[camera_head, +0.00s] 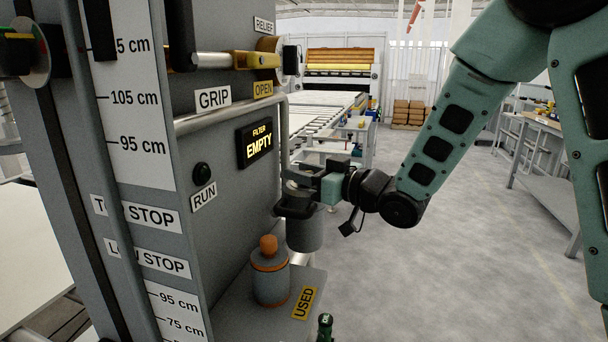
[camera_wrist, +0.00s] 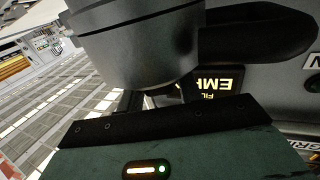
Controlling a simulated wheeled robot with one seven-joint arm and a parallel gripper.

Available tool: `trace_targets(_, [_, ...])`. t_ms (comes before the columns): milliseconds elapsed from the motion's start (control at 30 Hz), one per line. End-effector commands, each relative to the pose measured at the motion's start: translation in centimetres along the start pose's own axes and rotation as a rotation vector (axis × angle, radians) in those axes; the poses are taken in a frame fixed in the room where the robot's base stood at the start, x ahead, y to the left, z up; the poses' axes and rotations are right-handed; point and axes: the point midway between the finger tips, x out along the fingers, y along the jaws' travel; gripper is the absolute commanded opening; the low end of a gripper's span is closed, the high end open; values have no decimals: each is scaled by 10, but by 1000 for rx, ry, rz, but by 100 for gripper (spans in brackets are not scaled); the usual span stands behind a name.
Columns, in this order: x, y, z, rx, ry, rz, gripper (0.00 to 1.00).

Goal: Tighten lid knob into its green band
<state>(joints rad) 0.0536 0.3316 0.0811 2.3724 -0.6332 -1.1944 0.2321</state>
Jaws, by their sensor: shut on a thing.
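My gripper (camera_head: 303,184) is at the top of a grey cylindrical housing (camera_head: 304,232) on the machine's right side. Its jaws are shut on the lid knob, which is mostly hidden between the fingers. In the wrist view, which is upside down, the housing's rounded grey body (camera_wrist: 140,50) fills the upper part, with a dark arm beside it. The gripper's dark fingers (camera_wrist: 158,101) meet just by the housing. No green band can be made out in either view, so the knob's setting cannot be read.
A display (camera_head: 258,144) reads "FILTER EMPTY". A grey canister (camera_head: 270,283) with orange bands and an orange top stands on the shelf beside a "USED" label (camera_head: 305,302). A yellow-marked handle (camera_head: 240,60) sits above, by "OPEN". Open floor lies to the right.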

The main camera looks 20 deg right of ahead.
Motion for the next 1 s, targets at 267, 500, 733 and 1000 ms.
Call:
trace_targets(267, [0, 0, 0, 0, 0, 0, 57])
trace_targets(500, [-7, 1, 0, -1, 0, 2, 57])
trace_targets(733, [-49, 2, 1, -1, 0, 4, 57])
trace_targets(1000, [-92, 1, 6, -5, 6, 0, 57])
